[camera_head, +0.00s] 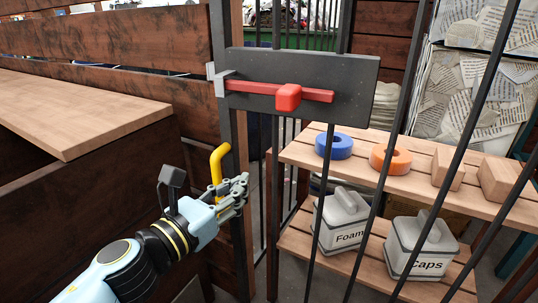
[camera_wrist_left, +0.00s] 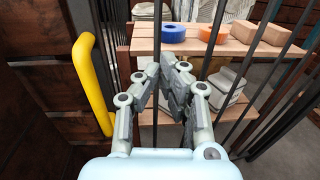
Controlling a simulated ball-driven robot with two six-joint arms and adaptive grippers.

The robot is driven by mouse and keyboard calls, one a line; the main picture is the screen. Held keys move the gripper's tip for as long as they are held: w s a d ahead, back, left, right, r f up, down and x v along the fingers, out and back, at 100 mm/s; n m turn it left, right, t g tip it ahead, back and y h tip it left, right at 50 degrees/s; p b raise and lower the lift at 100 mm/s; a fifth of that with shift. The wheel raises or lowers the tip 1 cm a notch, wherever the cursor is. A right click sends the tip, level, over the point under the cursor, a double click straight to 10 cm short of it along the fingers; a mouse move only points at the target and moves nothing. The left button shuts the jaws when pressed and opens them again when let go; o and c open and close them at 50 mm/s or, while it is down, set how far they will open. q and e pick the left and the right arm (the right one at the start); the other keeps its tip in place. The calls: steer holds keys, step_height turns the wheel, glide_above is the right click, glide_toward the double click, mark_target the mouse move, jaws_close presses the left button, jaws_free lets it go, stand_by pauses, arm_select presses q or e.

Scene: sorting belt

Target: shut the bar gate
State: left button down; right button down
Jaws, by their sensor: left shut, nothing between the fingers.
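The bar gate (camera_head: 403,80) has thin black vertical bars and a dark plate (camera_head: 355,75) across its upper part. A red bolt (camera_head: 310,94) with a block-shaped knob lies level on the plate. Its left end is at a grey bracket (camera_head: 221,82) by the dark post. A bent yellow handle (camera_head: 215,168) is below; it also shows at the left in the wrist view (camera_wrist_left: 92,85). My left gripper (camera_head: 241,188) is shut and empty, just right of the handle, its fingertips near the bars in the wrist view (camera_wrist_left: 170,62). I cannot tell whether the fingers touch the gate. My right gripper is out of view.
Behind the bars, a wooden shelf (camera_head: 295,155) holds a blue ring (camera_head: 334,146), an orange ring (camera_head: 391,159) and wooden blocks. Lidded bins marked Foam (camera_head: 340,220) and Caps (camera_head: 421,248) stand below. A wooden counter (camera_head: 75,110) fills the left.

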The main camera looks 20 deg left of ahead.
mark_target(276, 157)
arm_select(q)
steer(key=p+x, duration=0.1)
steer(key=x, duration=0.9)
steer(key=shift+w+d, duration=0.15)
steer(key=shift+w, duration=0.2)
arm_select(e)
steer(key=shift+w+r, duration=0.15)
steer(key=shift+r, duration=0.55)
